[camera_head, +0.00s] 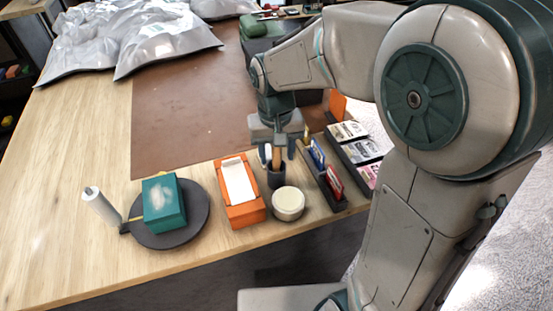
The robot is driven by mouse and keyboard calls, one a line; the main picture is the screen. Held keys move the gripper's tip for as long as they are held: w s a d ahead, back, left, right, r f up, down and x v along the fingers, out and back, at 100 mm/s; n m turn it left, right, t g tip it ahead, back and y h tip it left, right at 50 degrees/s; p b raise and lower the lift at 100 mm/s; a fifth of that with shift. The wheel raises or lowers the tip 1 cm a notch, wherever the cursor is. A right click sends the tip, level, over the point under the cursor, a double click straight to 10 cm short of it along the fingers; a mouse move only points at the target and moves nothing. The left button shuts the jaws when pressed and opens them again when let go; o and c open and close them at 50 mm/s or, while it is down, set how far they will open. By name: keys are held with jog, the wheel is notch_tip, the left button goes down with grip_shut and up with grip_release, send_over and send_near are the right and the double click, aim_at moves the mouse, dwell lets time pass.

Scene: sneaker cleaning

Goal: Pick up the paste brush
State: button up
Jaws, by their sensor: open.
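Thin handles (276,157) stand upright in a small dark cup (276,178) near the front edge of the table. One looks wooden brown and another is pale; I cannot tell which is the paste brush. My gripper (277,153) points down right above the cup, with its two fingers apart on either side of the handles. Whether a finger touches a handle is too small to tell. The lower ends of the handles are hidden inside the cup.
A round cream-lidded tin (288,204) and an orange box (239,205) stand close to the cup. Dark racks (327,188) with cards are to its right. The brown mat (190,115) is mostly clear.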

jog(key=shift+f, duration=0.5)
grip_shut()
